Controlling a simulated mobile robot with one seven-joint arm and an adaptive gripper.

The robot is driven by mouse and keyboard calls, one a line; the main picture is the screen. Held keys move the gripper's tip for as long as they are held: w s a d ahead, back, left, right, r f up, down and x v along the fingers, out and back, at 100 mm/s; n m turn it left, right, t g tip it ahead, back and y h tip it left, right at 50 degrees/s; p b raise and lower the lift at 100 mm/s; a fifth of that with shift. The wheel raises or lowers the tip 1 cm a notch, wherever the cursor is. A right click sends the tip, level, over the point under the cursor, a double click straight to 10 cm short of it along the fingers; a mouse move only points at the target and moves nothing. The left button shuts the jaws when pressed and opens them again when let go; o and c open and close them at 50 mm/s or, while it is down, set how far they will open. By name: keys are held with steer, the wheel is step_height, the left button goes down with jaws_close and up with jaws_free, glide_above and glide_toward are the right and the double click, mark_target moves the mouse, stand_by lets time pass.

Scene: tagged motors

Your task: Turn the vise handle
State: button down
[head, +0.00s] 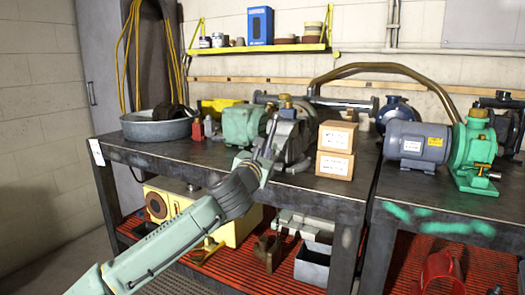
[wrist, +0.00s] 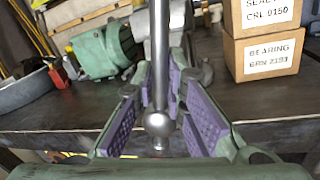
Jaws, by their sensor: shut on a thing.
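The vise (head: 293,138) is a grey metal body near the front edge of the left bench. In the wrist view its body (wrist: 180,40) shows behind the handle. The vise handle (wrist: 159,50) is a thin steel bar, close to upright, with a round ball at its lower end. My gripper (wrist: 160,82) has purple ridged pads on both sides of the bar and is shut on it, with the ball on the near side of the fingertips. In the head view my gripper (head: 266,157) reaches the handle (head: 270,135) from the front; the contact is small there.
Two stacked cardboard boxes (head: 335,150) stand close right of the vise. A green motor (head: 242,125) is close left, with a red item (head: 197,131) and a grey basin (head: 158,126) further left. A second bench with a grey motor (head: 416,144) stands right.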

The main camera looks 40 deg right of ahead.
steer(key=shift+s+d+f+m+g+h+b, duration=0.15)
steer(key=shift+s+f+m+h+b, duration=0.25)
steer(key=shift+m, duration=1.45)
steer(key=shift+s+d+f+m+g+h+b, duration=0.1)
steer(key=shift+s+f+m+h+b, duration=0.3)
steer(key=shift+m, duration=1.4)
steer(key=shift+s+d+f+m+g+h+b, duration=0.2)
steer(key=shift+s+f+m+b, duration=0.3)
steer(key=shift+m, duration=1.35)
steer(key=c, duration=1.8)
jaws_free()
steer(key=shift+a+r, duration=0.1)
steer(key=shift+a, duration=0.1)
steer(key=shift+o, duration=0.8)
steer(key=shift+s+d, duration=0.1)
steer(key=v, duration=1.2)
